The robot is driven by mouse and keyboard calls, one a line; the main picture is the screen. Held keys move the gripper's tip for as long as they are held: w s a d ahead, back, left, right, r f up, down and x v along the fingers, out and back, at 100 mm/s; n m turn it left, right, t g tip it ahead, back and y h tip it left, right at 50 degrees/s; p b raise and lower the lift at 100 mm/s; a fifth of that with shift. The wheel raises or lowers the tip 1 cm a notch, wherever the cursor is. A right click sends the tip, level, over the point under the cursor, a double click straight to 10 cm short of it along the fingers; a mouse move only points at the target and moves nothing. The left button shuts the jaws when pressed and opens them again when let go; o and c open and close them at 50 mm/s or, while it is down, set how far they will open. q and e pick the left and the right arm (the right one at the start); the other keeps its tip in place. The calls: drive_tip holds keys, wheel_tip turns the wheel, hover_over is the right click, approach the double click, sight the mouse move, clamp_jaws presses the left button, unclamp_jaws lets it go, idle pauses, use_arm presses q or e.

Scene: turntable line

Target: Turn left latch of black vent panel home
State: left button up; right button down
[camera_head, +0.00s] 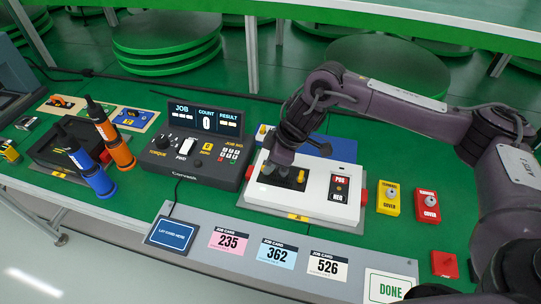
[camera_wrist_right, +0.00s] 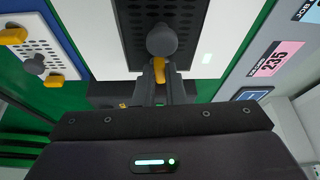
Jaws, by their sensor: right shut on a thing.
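The black vent panel (camera_head: 284,184) sits in the top of a white box (camera_head: 257,195) on the green bench. It also shows in the right wrist view as a dark perforated plate (camera_wrist_right: 136,24) with a grey round knob (camera_wrist_right: 162,42). My right gripper (camera_head: 276,165) reaches down over the panel's left part. In the wrist view its fingers (camera_wrist_right: 160,88) are shut on a yellow latch (camera_wrist_right: 159,67) at the panel's near edge. My gripper hides the left latch in the head view. The right yellow latch (camera_head: 301,176) shows clear of it. My left gripper is out of view.
A red-and-black switch plate (camera_head: 339,188) is on the box's right side. A black console (camera_head: 195,150) stands to the left, with orange (camera_head: 119,152) and blue (camera_head: 94,178) tools beyond it. Yellow (camera_head: 388,199) and red (camera_head: 427,206) blocks stand right. Job cards (camera_head: 277,253) lie in front.

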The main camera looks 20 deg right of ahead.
drive_tip(key=shift+m+p, duration=0.3)
drive_tip(key=shift+m, duration=0.1)
drive_tip(key=c, duration=1.5)
unclamp_jaws()
drive_tip(key=shift+v, duration=3.9)
drive_tip(key=shift+s, duration=0.15)
